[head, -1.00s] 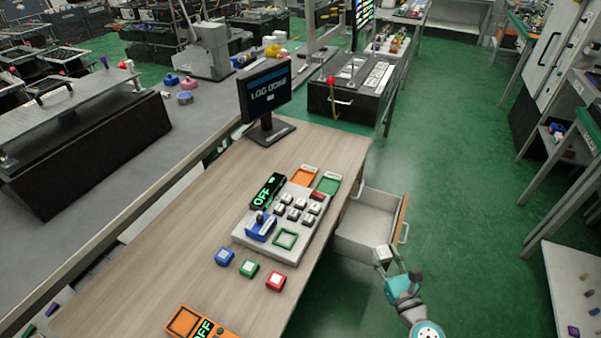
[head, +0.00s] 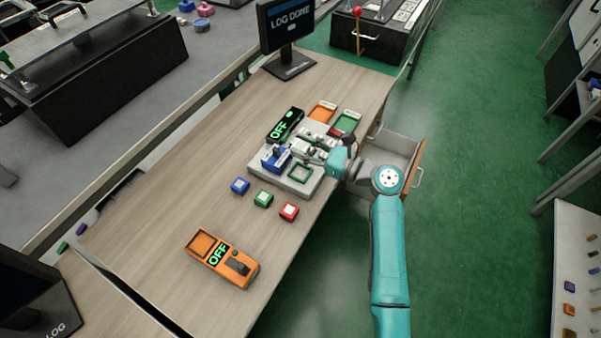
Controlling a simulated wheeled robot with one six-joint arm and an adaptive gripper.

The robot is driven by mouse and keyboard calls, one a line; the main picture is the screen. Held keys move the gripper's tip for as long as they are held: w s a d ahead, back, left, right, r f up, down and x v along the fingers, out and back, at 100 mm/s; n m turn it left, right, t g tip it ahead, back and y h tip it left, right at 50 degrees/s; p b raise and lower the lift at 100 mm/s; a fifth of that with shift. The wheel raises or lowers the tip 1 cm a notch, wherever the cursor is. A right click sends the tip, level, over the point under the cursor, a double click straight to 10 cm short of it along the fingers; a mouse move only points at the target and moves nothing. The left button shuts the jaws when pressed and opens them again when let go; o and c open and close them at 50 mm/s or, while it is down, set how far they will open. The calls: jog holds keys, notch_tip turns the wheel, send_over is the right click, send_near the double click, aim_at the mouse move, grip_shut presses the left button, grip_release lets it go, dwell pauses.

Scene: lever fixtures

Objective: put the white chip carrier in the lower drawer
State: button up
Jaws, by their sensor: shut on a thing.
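My gripper (head: 316,152) is over the grey keypad device on the table, beside the blue lever fixture (head: 276,157). It is shut on a small whitish block, which looks like the white chip carrier (head: 300,147); the fingers partly hide it. An open drawer (head: 396,151) sticks out from the right side of the table, behind and to the right of my gripper. Its visible light grey floor looks empty. I cannot tell whether it is the upper or lower drawer.
The grey keypad device (head: 301,188) has a green square outline. Blue (head: 240,186), green (head: 263,198) and red (head: 288,211) blocks stand in front of it. An orange meter (head: 221,258) reads OFF. A monitor (head: 286,28) reads LOG DONE.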

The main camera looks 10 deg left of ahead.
aim_at(304, 175)
jog(key=shift+a, duration=0.1)
jog(key=shift+f, duration=4.75)
jog(key=shift+f, duration=0.1)
jog(key=o, duration=0.9)
jog(key=shift+f, duration=0.1)
jog(key=v, duration=0.7)
jog(key=r+v, duration=0.1)
jog(key=v, duration=0.3)
jog(key=shift+s+f, duration=0.1)
